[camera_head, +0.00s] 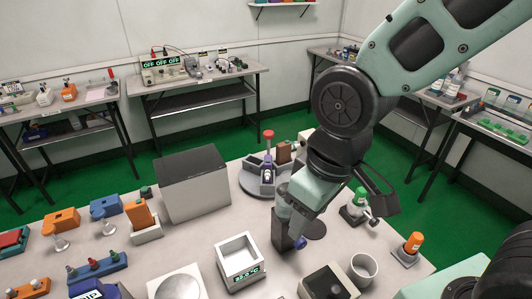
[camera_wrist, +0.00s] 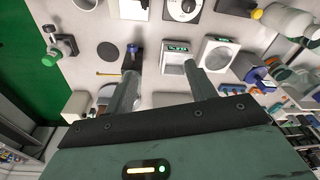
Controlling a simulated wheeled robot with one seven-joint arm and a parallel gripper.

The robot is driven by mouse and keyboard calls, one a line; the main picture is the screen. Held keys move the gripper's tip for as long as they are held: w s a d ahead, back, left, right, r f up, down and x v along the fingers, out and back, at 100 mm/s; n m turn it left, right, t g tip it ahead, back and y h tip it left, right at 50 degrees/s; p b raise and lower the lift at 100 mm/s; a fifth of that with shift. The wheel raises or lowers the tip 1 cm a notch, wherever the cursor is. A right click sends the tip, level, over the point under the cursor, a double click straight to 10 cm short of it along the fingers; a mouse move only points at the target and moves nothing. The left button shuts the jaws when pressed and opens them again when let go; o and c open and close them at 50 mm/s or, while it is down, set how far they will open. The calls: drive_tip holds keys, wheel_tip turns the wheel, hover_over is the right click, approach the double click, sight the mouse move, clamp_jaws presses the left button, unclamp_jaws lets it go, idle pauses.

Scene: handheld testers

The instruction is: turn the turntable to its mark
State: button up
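The turntable (camera_head: 250,184) is a round grey disc near the back middle of the bench in the head view. A red-topped tool in a blue-and-grey holder and a brown block stand on or at it. In the wrist view, what seems to be part of it (camera_wrist: 104,91) shows beside the left finger, mostly hidden. I cannot make out its mark. My gripper (camera_head: 288,222) is low over the bench, in front and to the right of the turntable. In the wrist view its fingers (camera_wrist: 160,74) stand wide apart, with nothing held between them.
A large grey box (camera_head: 192,190) stands left of the turntable. A white tray with a display (camera_head: 238,256), a mug (camera_head: 362,268) and a dial box (camera_head: 328,284) are nearer.

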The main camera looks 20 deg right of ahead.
drive_tip(key=w+d+f+m+t+b, duration=0.35)
drive_tip(key=w+d+f+b, duration=0.45)
drive_tip(key=w+d+f, duration=0.45)
drive_tip(key=n+t+y+b, duration=0.25)
drive_tip(key=t+y, duration=0.45)
drive_tip(key=t, duration=0.4)
approach(265, 132)
drive_tip(key=p+x, duration=0.1)
drive_tip(key=x, duration=0.2)
drive_tip(key=p+x, duration=0.1)
drive_tip(key=x, duration=0.3)
drive_tip(key=p+x, duration=0.1)
drive_tip(key=x, duration=0.2)
drive_tip(key=shift+w+d+f, duration=0.1)
drive_tip(key=shift+w+f, duration=0.15)
drive_tip(key=shift+w, duration=0.25)
clamp_jaws()
